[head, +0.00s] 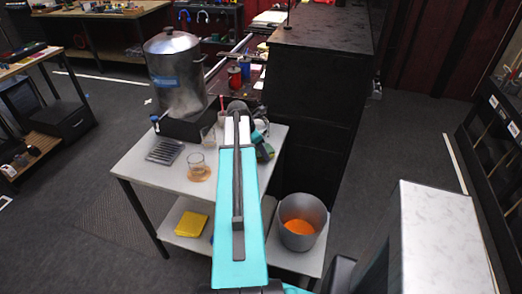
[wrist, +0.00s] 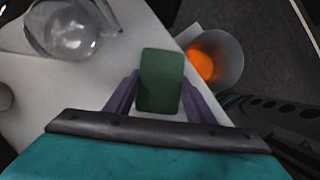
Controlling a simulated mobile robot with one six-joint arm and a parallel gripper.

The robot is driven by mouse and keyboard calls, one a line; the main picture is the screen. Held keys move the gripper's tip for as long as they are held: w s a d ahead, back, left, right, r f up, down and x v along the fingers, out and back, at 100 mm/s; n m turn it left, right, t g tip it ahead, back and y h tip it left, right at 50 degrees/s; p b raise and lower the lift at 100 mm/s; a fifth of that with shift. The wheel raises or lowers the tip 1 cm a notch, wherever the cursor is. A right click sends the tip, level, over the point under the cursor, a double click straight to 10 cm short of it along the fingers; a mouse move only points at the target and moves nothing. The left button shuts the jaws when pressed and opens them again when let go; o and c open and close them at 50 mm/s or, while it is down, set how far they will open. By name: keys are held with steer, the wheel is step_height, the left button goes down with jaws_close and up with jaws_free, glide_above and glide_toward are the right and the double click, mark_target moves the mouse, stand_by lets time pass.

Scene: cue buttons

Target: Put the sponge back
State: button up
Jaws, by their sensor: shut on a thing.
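A dark green sponge (wrist: 160,80) is a flat rounded block, and my gripper (wrist: 160,98) is shut on it, with one purple finger on each side. In the wrist view the white table top lies below the sponge. I cannot tell how high the sponge is above it. In the head view the sponge (head: 264,150) shows as a green patch just right of my teal arm. My arm hides most of my gripper there.
The table (head: 140,170) carries a large metal pot (head: 175,75), a small glass (head: 197,167) on a round coaster and a slotted tray (head: 165,151). Its lower shelf holds a yellow block (head: 191,224) and a grey bucket (head: 301,222) with orange inside. A black cabinet (head: 315,110) stands behind right.

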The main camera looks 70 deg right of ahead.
steer(key=o, duration=0.9)
steer(key=shift+b+v, duration=1.3)
steer(key=shift+v, duration=4.8)
